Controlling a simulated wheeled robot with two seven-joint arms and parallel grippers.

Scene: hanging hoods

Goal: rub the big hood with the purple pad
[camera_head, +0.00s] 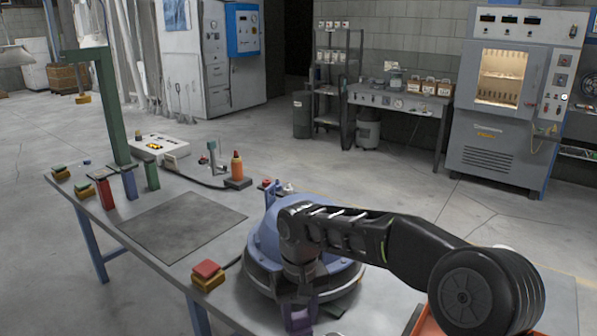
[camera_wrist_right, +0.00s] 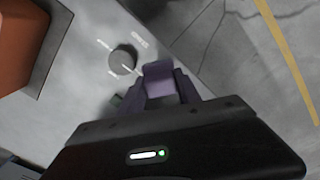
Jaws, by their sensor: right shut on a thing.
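My right gripper (camera_head: 300,300) reaches in from the right over the table and is shut on the purple pad (camera_head: 299,318). In the right wrist view the purple pad (camera_wrist_right: 158,80) sits between the fingers (camera_wrist_right: 160,92). A large blue dome with a grey metal rim (camera_head: 262,245) is at the table's middle, partly hidden behind my right arm. It looks like the big hood, but I cannot be sure. I cannot tell whether the pad touches it. A pale hood-shaped thing (camera_head: 14,54) hangs at the far left. My left gripper is not in view.
An orange tray (camera_head: 428,325) lies at the front right.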

